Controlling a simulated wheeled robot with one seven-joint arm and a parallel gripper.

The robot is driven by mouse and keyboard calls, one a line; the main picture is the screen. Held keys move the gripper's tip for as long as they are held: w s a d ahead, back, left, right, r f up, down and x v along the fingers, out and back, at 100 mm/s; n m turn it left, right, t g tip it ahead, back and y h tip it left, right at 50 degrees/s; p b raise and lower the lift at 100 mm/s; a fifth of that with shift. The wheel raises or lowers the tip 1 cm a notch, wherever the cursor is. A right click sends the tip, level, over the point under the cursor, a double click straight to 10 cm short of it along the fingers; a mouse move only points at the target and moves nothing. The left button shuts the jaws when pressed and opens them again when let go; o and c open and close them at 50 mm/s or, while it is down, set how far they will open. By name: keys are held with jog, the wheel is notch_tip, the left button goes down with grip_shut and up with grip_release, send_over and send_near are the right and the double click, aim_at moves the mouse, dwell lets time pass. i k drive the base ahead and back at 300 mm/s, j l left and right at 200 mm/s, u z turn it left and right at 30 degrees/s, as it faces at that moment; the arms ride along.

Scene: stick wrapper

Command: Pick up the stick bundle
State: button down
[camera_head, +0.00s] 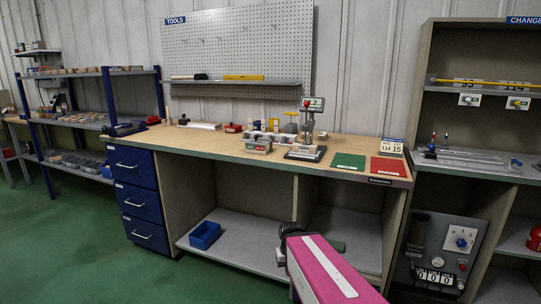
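I cannot single out the stick bundle with certainty. A group of small yellowish and pale pieces (268,136) lies on the middle of the wooden workbench (225,142), too small to make out. A pale flat long item (203,126) lies further left on the bench. My pink and white arm reaches in from the bottom, with its dark end (289,231) in front of the bench's lower opening, below the top. The fingers cannot be made out, and nothing is visibly held.
A blue bin (204,235) sits on the lower shelf. Shelving stands at both sides. Green floor is clear at front left.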

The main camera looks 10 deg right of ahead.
aim_at(312, 150)
jog(key=l+z, duration=0.35)
jog(key=i+l+z, duration=0.1)
jog(key=l+z, duration=0.25)
jog(key=l, duration=0.15)
jog(key=l+u, duration=0.4)
jog(key=l, duration=0.3)
jog(key=l+u, duration=0.65)
jog(key=u, duration=0.15)
jog(key=k+j, duration=0.05)
